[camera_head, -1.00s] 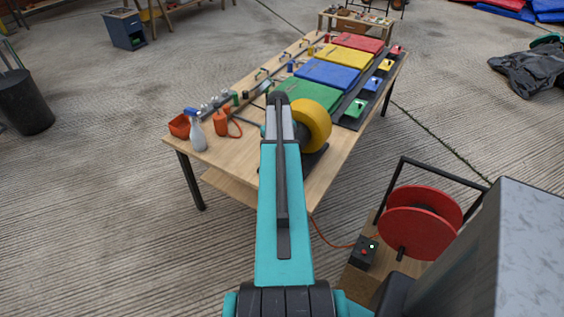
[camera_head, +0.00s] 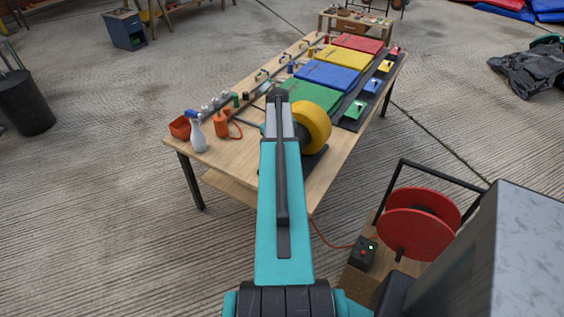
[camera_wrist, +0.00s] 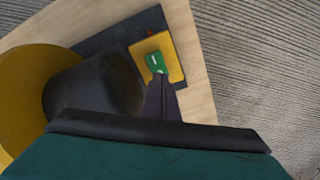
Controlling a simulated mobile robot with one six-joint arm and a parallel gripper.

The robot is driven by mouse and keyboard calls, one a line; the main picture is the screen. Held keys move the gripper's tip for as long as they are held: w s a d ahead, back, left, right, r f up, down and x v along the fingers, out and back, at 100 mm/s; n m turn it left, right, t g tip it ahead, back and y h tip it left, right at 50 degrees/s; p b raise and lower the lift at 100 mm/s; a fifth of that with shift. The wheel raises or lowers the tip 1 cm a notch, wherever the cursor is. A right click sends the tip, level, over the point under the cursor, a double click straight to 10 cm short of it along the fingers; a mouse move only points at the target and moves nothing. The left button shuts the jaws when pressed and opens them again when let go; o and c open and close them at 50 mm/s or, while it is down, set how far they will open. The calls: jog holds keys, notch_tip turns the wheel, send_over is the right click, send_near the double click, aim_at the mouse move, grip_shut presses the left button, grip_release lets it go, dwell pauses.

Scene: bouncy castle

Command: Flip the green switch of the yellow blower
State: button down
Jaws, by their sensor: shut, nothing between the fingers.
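The yellow blower (camera_head: 315,124) stands on a dark base near the front end of the wooden table, partly behind my arm. In the wrist view, the round yellow blower body (camera_wrist: 25,90) and its black cylindrical part are at the left. A yellow switch plate (camera_wrist: 174,56) sits on the dark base beside them, with the green switch (camera_wrist: 155,62) on it. My gripper (camera_wrist: 160,76) is shut and empty, its tips at the lower edge of the green switch and seemingly touching it. The tips hide part of the switch. In the head view my arm hides the gripper.
Green, blue (camera_head: 328,74), yellow and red flat panels lie along the table (camera_head: 228,152). A spray bottle (camera_head: 197,134) and orange items stand at its left end.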

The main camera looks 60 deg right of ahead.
notch_tip(320, 180, up, 5)
jog(key=shift+f+p, duration=0.2)
jog(key=shift+p, duration=1)
